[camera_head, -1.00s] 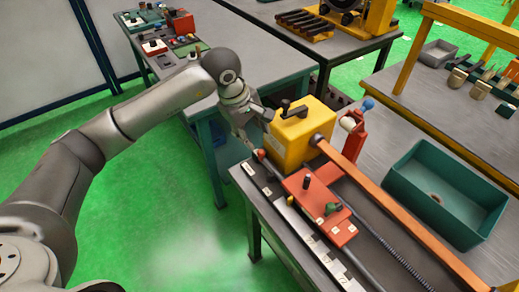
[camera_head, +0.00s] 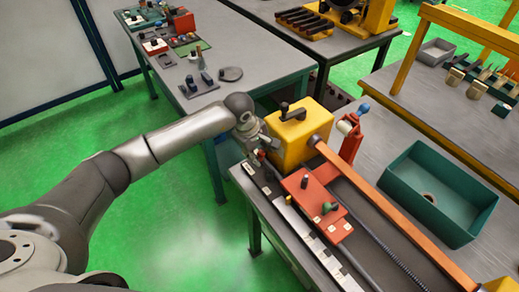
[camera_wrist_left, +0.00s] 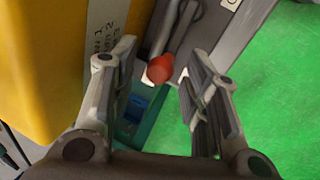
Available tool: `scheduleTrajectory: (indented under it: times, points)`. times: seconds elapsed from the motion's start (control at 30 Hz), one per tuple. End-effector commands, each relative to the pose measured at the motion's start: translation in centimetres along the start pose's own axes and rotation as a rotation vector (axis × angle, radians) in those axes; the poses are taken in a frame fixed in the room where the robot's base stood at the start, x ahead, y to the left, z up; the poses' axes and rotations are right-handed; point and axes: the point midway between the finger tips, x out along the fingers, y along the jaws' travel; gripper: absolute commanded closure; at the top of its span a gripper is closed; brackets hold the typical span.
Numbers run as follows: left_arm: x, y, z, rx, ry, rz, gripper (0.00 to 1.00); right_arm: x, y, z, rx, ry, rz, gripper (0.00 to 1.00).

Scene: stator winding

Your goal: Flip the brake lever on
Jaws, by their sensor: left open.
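A lever with a red-orange knob (camera_head: 261,154), which looks like the brake lever, stands beside the yellow box (camera_head: 294,143) at the near left end of the machine. In the left wrist view the knob (camera_wrist_left: 160,69) lies between the fingertips, with a gap to each finger; its grey shaft runs up away from me. My left gripper (camera_head: 256,160) is at the lever, and in the left wrist view (camera_wrist_left: 160,58) its two fingers are open. In the head view the gripper partly hides the lever's surroundings. My right gripper is not in view.
The yellow box, with a black handle (camera_head: 291,111) on top, stands close to my gripper. A red control block (camera_head: 317,205) with small levers lies along the bench. A teal bin (camera_head: 440,195) is at the right. Green floor is free at the left.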

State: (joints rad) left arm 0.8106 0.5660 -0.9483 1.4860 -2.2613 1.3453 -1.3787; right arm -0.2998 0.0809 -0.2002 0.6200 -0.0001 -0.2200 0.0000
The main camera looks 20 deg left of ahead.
Motion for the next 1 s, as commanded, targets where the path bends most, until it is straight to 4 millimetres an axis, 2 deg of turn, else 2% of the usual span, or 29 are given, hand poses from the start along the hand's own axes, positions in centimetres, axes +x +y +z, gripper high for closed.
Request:
scheduleTrajectory:
  times: [0.1, 0.43, 0.77, 1.0]
  points:
    - [0.0, 0.0, 0.0, 0.000, 0.000, 0.000, 0.58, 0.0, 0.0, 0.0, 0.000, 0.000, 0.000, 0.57]
    - [-0.1, 0.0, 0.0, 0.000, -0.001, 0.000, 1.00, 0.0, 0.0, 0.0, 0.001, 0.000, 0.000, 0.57]
    - [0.0, -0.2, 0.0, -0.033, 0.010, 0.001, 1.00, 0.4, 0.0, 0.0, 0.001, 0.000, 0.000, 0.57]
    - [-0.1, -0.9, 0.0, -0.158, 0.052, 0.002, 1.00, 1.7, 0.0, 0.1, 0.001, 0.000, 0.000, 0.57]
